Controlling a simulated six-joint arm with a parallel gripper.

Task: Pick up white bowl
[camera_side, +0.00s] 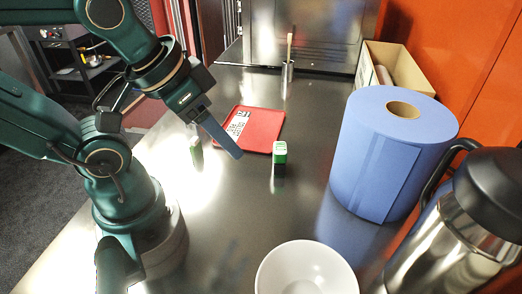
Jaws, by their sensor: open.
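The white bowl (306,270) stands upright on the metal counter at the bottom of the picture, cut off by the lower edge. Its visible inside looks empty. My gripper (228,146) is above the counter near the red tray, well behind and to the left of the bowl. It points down and to the right. It is open, holds nothing visible and is apart from the bowl. From this side one finger mostly hides the other.
A big blue paper roll (376,160) and a steel jug (455,235) stand right of the bowl. A cardboard box (400,68) is at the back right. The counter left of the bowl is clear.

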